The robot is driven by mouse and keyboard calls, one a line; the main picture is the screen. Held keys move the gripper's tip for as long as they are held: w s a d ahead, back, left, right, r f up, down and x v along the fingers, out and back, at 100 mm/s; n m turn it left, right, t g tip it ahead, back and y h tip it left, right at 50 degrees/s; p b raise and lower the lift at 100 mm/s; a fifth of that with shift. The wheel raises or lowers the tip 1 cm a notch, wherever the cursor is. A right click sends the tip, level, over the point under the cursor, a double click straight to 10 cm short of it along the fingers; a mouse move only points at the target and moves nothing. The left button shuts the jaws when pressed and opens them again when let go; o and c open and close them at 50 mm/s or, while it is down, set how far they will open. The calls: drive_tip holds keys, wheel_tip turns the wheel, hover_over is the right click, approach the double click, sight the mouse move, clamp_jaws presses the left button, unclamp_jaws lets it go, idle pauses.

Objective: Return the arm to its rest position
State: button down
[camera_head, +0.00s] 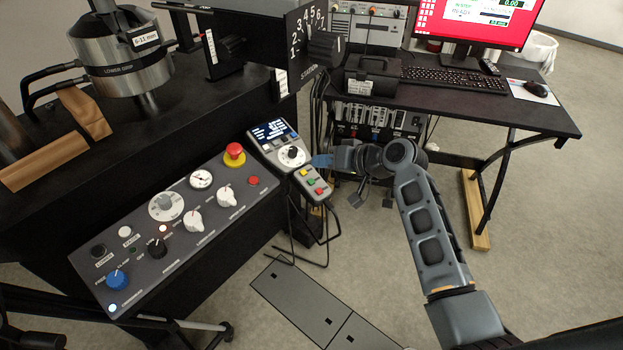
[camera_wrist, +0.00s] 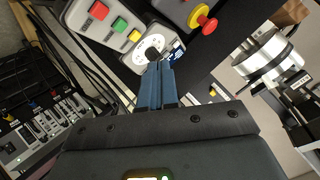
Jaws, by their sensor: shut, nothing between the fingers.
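My arm reaches in from the lower right of the head view, and its gripper (camera_head: 322,160) points left at the small handset with a screen and dial (camera_head: 283,148). In the wrist view my gripper's blue fingers (camera_wrist: 157,78) are together with nothing between them. Their tips lie in front of the handset's dial face (camera_wrist: 143,52); I cannot tell whether they touch it. The handset's green, red and yellow buttons (camera_wrist: 119,25) show beside the fingers.
A sloped control panel (camera_head: 182,218) with knobs and a red emergency stop (camera_head: 235,152) is left of the handset. Black cables (camera_head: 318,215) hang below it. A desk (camera_head: 545,115) with keyboard and monitor stands behind the arm. Open floor (camera_head: 545,230) lies at right.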

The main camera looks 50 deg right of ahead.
idle(0.8)
drive_tip(key=s+a+f+n+h, duration=0.1)
drive_tip(key=s+a+f+h, duration=0.15)
drive_tip(key=s+a, duration=0.6)
drive_tip(key=s+a+f+n+h, duration=0.1)
drive_tip(key=s+a+f, duration=0.2)
drive_tip(key=s+a, duration=0.55)
drive_tip(key=s+a+r+n+t+y, duration=0.1)
drive_tip(key=s+a+r+n, duration=0.1)
drive_tip(key=s+r, duration=0.6)
drive_tip(key=s+a+r+n+t+y, duration=0.1)
drive_tip(key=s+a+r+n, duration=0.2)
drive_tip(key=s+r, duration=0.6)
drive_tip(key=shift+s+a+t, duration=0.4)
drive_tip(key=shift+s+a, duration=0.2)
drive_tip(key=shift+s, duration=0.3)
idle(1.2)
